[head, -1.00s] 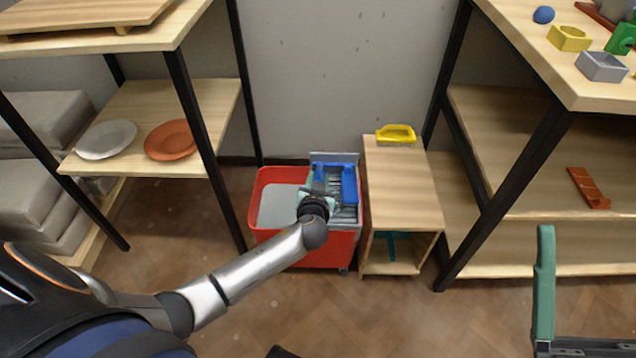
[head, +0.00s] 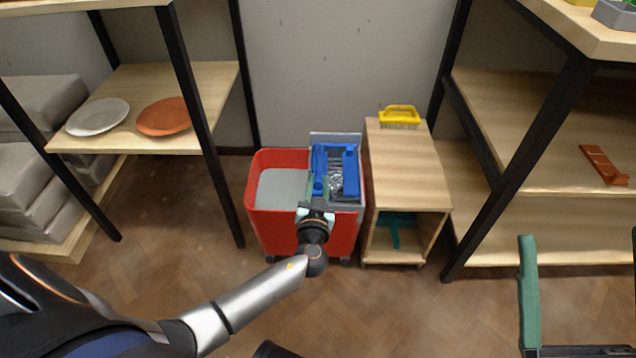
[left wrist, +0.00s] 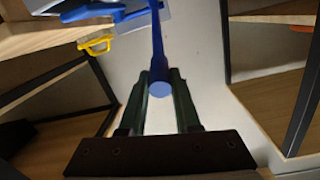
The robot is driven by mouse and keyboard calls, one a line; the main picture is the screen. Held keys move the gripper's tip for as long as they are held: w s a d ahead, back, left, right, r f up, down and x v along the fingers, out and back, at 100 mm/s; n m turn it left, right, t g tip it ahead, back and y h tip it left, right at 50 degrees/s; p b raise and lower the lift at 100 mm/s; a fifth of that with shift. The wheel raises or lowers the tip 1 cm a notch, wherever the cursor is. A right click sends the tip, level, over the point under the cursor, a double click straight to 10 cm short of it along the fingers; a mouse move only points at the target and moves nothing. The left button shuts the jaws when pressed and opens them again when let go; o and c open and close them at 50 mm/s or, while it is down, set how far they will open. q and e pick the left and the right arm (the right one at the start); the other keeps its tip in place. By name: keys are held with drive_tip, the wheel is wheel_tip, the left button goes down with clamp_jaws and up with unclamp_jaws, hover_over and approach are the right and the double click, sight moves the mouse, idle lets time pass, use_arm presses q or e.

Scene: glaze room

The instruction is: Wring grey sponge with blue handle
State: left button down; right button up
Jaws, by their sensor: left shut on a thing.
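A red bucket (head: 258,195) stands on the floor, with grey-looking water in its left part. A wringer with blue parts (head: 350,172) sits in its right part. A greyish patch shows between the blue parts; I cannot tell whether it is the sponge. My left gripper (head: 317,208) is over the bucket's front, beside the wringer. In the left wrist view its green fingers (left wrist: 159,100) are shut on a blue bar (left wrist: 158,55), seen nearly end-on; its far end is not clear. My right gripper (head: 580,290) shows at the lower right, a green finger standing well apart from the opposite side, empty.
A small wooden stand (head: 410,170) is right beside the bucket, with a yellow-handled sponge or brush (head: 399,116) on top and a teal item (head: 394,226) inside. Shelves stand left and right; the left holds a white plate (head: 97,116) and an orange plate (head: 164,117). Floor in front is clear.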

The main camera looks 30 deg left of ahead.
use_arm(q)
drive_tip(key=shift+s+d+f+t+b, duration=0.1)
drive_tip(key=shift+s+f+t+b, duration=0.15)
drive_tip(key=shift+f, duration=0.4)
drive_tip(key=shift+s+d+f+t+b, duration=0.15)
drive_tip(key=shift+f+b, duration=0.15)
drive_tip(key=shift+f, duration=0.35)
drive_tip(key=shift+a, duration=0.1)
